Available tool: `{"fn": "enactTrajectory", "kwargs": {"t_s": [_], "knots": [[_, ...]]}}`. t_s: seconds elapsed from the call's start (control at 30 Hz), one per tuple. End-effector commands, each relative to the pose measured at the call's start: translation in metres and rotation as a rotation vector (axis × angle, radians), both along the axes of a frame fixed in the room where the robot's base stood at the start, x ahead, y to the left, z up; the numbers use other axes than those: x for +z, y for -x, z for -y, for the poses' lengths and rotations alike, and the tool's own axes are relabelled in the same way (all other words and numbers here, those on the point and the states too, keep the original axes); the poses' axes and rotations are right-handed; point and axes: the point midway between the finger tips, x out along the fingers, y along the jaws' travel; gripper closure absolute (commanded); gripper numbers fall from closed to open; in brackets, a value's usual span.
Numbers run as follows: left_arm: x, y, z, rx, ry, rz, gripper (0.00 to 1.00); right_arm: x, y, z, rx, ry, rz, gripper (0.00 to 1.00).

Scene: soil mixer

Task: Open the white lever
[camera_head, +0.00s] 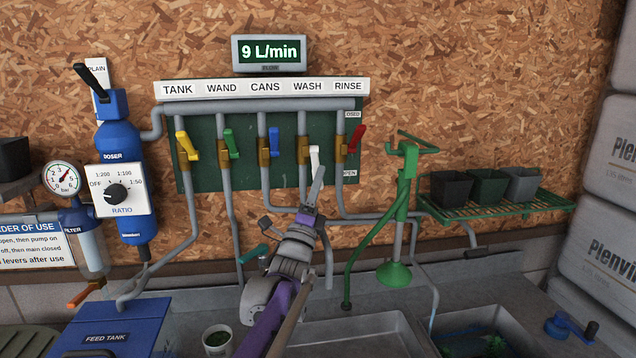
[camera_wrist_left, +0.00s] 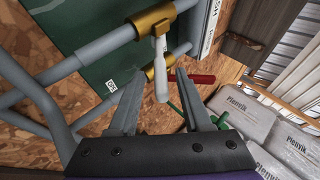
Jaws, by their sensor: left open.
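The white lever (camera_head: 314,158) is on the brass valve of the pipe under the WASH label, fourth from the left on the green board. My left gripper (camera_head: 316,192) is just below and in front of it in the head view, and it hides the lever's lower end. In the left wrist view the white lever (camera_wrist_left: 161,80) hangs from its brass valve (camera_wrist_left: 153,20) between the fingertips of my open left gripper (camera_wrist_left: 162,88). I cannot tell whether either finger touches it. My right gripper is in neither view.
The red lever (camera_head: 356,139) is close on the right, the blue lever (camera_head: 274,139) close on the left. A green standpipe (camera_head: 403,190) and a rack with pots (camera_head: 490,207) stand further right. The flow display (camera_head: 269,52) reads 9 L/min.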

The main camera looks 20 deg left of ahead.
Motion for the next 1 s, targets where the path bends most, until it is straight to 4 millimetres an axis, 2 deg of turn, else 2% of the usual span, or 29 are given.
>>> {"fn": "enactTrajectory", "kwargs": {"t_s": [0.5, 0.7, 1.0], "knots": [[-0.055, 0.072, 0.003, 0.001, -0.001, 0.000, 0.51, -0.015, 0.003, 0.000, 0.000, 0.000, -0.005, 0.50], [-0.063, 0.083, 0.004, 0.001, -0.001, 0.000, 0.51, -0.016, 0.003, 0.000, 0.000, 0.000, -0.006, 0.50], [-0.063, 0.084, 0.004, 0.001, -0.001, 0.000, 0.51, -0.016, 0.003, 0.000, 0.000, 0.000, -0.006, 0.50]]}}
